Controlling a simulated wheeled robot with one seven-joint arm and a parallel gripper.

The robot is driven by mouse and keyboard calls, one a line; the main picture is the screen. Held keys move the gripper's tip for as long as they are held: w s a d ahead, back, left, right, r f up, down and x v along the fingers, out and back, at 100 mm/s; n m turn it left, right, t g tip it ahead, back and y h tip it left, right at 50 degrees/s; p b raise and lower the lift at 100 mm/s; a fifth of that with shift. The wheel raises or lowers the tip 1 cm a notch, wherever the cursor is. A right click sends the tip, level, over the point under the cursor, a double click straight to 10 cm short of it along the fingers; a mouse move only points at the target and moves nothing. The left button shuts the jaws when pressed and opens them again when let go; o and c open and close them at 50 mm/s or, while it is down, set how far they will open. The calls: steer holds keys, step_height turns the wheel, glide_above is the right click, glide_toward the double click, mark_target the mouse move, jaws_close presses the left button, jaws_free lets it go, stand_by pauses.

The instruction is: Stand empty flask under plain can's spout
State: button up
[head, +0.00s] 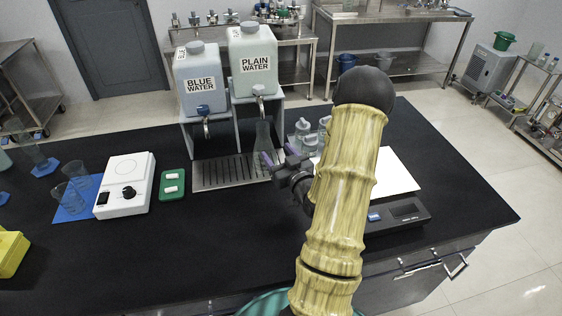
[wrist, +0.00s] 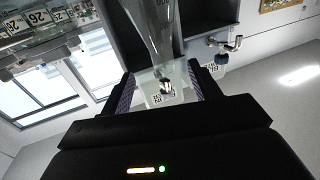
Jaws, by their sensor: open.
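The plain can (head: 254,65), labelled PLAIN WATER, stands on a raised grey stand with its spout (head: 259,92) at the front. A clear conical flask (head: 263,135) stands upright below that spout, at the right end of the slotted drip tray (head: 220,184); no liquid shows in it. My gripper (head: 275,161) is at the flask's lower right side in the head view. In the wrist view, the flask (wrist: 155,35) shows between and beyond the two purple-lined fingers (wrist: 165,88), which are apart. Whether either finger touches the glass cannot be told.
The BLUE WATER can (head: 199,85) stands just left. Glass bottles (head: 303,135) stand close behind my gripper. A white stirrer (head: 125,185), a green tray (head: 172,184) and beakers (head: 72,188) on a blue mat are at left. A balance (head: 405,213) is at right. The front-centre bench is clear.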

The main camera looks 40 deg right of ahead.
steer(key=shift+s+a, duration=0.15)
steer(key=shift+s, duration=0.65)
steer(key=w+a+f+n+g+y, duration=0.25)
steer(key=a+g, duration=0.45)
steer(key=a, duration=0.4)
steer(key=s+a+r+g, duration=0.3)
steer(key=s+a+g, duration=0.5)
steer(key=s+a, duration=0.5)
steer(key=shift+s+a+r+y, duration=0.3)
steer(key=shift+a+r+y, duration=0.1)
steer(key=shift+a, duration=0.6)
steer(key=shift+d+m, duration=0.1)
steer(key=shift+m, duration=0.15)
